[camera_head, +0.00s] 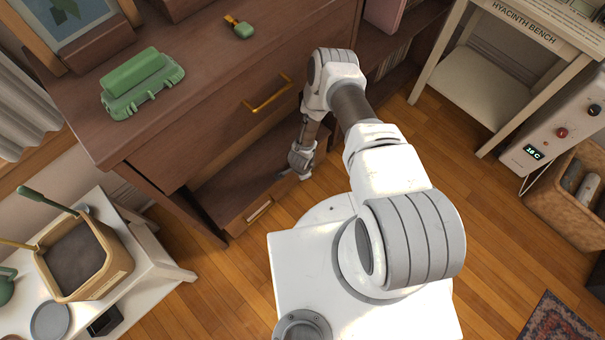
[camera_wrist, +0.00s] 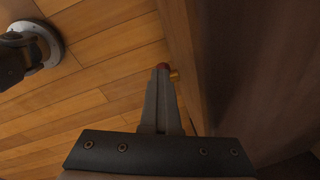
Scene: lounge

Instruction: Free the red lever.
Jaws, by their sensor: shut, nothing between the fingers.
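My gripper (camera_head: 303,173) is low in front of the brown cabinet, by the right end of the pulled-out lower drawer (camera_head: 232,222). In the wrist view my gripper (camera_wrist: 161,80) has its fingers together. A small red piece (camera_wrist: 162,66) shows right at the fingertips, with a small brass-coloured peg (camera_wrist: 174,76) just to its right, beside a brown wooden panel (camera_wrist: 185,50). I cannot tell whether the red piece is the lever's end, or whether the fingers touch it. Most of that piece is hidden behind the fingers.
A brass handle (camera_head: 270,94) is on the closed upper drawer. A green case (camera_head: 142,84) and a green-and-yellow item (camera_head: 239,27) lie on the cabinet top. A white stand (camera_head: 135,275) is left, a white control box (camera_head: 556,130) right. Wooden floor (camera_head: 205,300) is clear nearby.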

